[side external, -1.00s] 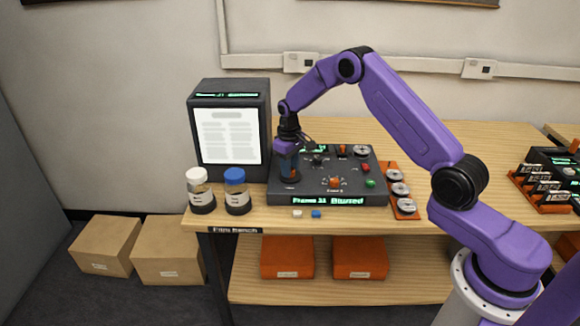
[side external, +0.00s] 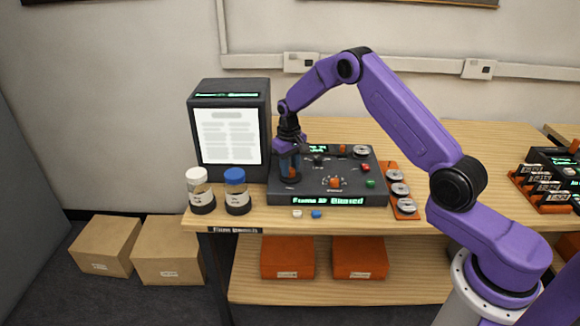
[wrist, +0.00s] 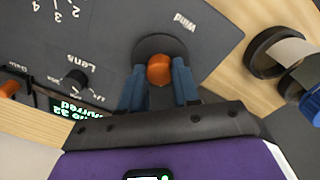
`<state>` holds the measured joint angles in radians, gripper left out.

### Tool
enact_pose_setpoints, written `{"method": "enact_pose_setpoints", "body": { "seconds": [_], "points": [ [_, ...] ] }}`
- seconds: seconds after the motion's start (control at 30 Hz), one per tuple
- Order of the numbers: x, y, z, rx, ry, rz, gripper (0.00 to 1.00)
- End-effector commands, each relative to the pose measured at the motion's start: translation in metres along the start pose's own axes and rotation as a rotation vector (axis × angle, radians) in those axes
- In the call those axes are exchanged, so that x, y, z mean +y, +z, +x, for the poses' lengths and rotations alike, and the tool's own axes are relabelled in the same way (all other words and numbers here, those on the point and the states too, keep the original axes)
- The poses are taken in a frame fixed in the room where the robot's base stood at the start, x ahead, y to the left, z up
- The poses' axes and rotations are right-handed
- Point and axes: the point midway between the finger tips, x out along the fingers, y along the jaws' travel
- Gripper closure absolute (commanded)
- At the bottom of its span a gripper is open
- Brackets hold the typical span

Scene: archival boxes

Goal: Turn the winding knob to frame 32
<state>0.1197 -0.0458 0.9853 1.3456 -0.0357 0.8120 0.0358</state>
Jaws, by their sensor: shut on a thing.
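The orange winding knob (wrist: 159,70), on a dark round base beside the word "Wind", is on the dark control panel (wrist: 110,30). My gripper (wrist: 160,84) has a blue finger on each side of it and is shut on it. In the side external view, my gripper (side external: 289,168) points down at the panel's left end and mostly hides the knob. The panel's green front display (side external: 328,200) is hard to read there. In the wrist view the display (wrist: 80,110) appears upside down and partly cut off, reading "32" and part of "Blurred".
A viewer with a lit page (side external: 228,137) stands close left of my gripper. A white-capped jar (side external: 200,190) and a blue-capped jar (side external: 237,190) stand at the front left. An orange tray (side external: 405,205) with several reels lies right of the panel.

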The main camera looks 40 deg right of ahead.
Motion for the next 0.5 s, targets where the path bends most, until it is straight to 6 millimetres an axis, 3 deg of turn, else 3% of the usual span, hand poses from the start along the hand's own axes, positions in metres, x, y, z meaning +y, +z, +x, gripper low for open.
{"method": "enact_pose_setpoints", "body": {
  "seconds": [0.03,0.1,0.5],
  "points": [
    [-0.0002,-0.0012,-0.0012,0.004,0.000,-0.001,0.59],
    [-0.0002,-0.0011,-0.0011,0.004,0.000,-0.001,0.43],
    [0.0000,-0.0007,-0.0077,0.002,0.000,-0.001,0.43]
  ]
}}
